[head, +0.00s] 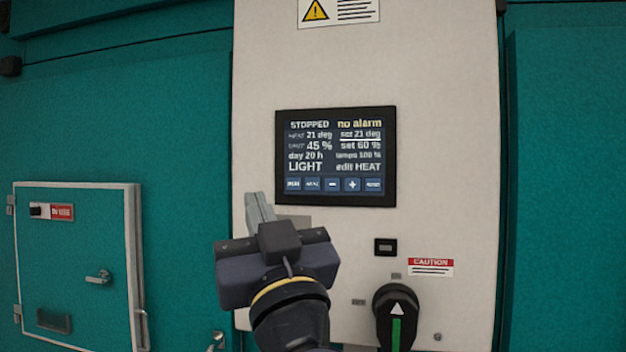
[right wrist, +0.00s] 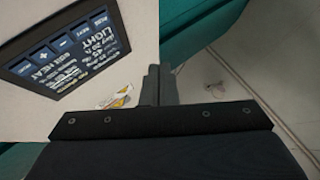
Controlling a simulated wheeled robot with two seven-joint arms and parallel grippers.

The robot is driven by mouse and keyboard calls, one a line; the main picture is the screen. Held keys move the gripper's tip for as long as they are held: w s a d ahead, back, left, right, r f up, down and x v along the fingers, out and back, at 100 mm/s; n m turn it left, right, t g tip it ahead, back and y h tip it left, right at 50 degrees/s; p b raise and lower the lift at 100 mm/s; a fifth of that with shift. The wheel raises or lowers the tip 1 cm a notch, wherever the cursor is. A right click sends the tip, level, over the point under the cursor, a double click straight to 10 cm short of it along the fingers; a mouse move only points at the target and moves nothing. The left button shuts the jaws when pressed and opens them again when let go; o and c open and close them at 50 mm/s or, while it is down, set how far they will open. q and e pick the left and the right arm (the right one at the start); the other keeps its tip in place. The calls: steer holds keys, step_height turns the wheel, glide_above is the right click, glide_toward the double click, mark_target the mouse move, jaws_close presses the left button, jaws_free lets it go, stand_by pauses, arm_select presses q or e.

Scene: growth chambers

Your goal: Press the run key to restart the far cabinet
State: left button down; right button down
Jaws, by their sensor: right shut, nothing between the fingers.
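The control screen (head: 336,156) is lit on the pale panel. It reads STOPPED, no alarm, 21 deg, 45 %, LIGHT and edit HEAT. Along its bottom is a row of several blue keys; the leftmost key (head: 293,184) has small, blurred lettering that may read RUN. My right gripper (head: 259,204) is shut and empty, its fingertips just left of and below the screen's lower left corner. I cannot tell whether they touch the panel. In the right wrist view the shut fingers (right wrist: 160,84) are apart from the screen (right wrist: 66,52), which shows tilted at upper left. My left gripper is not in view.
Below the screen are a small black socket (head: 385,247), a caution label (head: 431,267) and a black rotary switch (head: 396,318) with a green stripe. A small white-framed door (head: 75,262) is in the teal wall at left. A warning label (head: 339,11) is above.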

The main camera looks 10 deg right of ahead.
mark_target(294, 184)
steer(key=r+m+h, duration=0.1)
steer(key=d+m+t+h, duration=0.1)
steer(key=h, duration=0.1)
steer(key=shift+w+r, duration=0.15)
steer(key=shift+r, duration=0.2)
steer(key=shift+w, duration=0.15)
steer(key=shift+w+d, duration=0.45)
steer(key=shift+w, duration=0.9)
steer(key=shift+w+d, duration=0.5)
steer(key=shift+w, duration=0.85)
steer(key=shift+w+d, duration=0.45)
steer(key=shift+w, duration=0.9)
steer(key=shift+w+d, duration=0.1)
steer(key=shift+w, duration=0.3)
